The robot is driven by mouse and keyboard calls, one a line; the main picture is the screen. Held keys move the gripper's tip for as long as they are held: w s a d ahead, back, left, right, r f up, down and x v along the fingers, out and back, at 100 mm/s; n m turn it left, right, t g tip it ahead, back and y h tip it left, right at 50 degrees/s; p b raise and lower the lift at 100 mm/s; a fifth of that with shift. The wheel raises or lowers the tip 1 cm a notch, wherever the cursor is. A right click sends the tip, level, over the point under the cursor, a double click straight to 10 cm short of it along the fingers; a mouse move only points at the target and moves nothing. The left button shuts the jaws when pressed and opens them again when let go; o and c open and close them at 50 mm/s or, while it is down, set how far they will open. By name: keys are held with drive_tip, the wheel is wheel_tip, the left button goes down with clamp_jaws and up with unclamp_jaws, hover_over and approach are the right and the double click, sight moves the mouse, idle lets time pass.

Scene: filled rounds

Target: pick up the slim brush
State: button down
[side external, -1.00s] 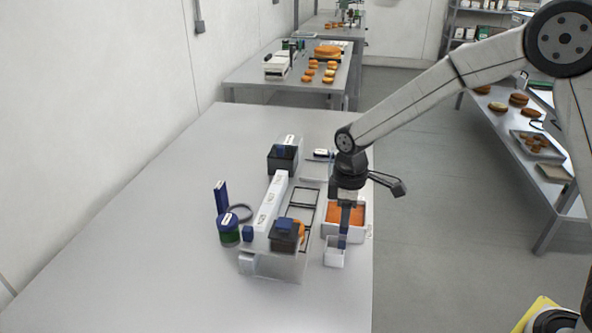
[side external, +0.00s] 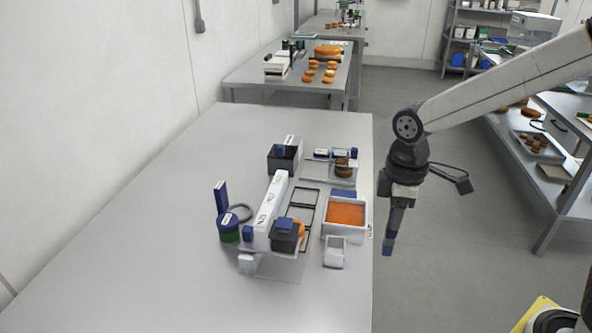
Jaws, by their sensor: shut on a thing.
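My gripper (side external: 397,207) hangs in the air off the right edge of the table, pointing down. It is shut on a slim dark blue thing (side external: 389,245), which I take to be the slim brush. The brush hangs down below the fingers, slightly tilted, touching nothing else. Its finer details are too small to tell.
A white tray with orange filling (side external: 346,214) sits behind the cup. A white machine (side external: 268,205), a blue-and-green jar (side external: 229,230) and an upright blue box (side external: 221,196) stand left. The table's left part (side external: 130,230) is clear.

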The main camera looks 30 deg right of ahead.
drive_tip(key=shift+s+r, duration=0.2)
drive_tip(key=shift+s, duration=0.25)
drive_tip(key=shift+w+d, duration=0.1)
drive_tip(key=shift+w, duration=0.05)
idle(1.3)
drive_tip(key=shift+w+d+r, duration=0.1)
drive_tip(key=shift+w, duration=0.55)
drive_tip(key=w+d+f, duration=0.1)
drive_tip(key=w+d, duration=0.2)
drive_tip(key=w, duration=0.6)
drive_tip(key=w+d+f, duration=0.1)
drive_tip(key=w+d, duration=0.3)
drive_tip(key=w, duration=0.6)
drive_tip(key=shift+f, duration=0.15)
drive_tip(key=shift+f, duration=2.9)
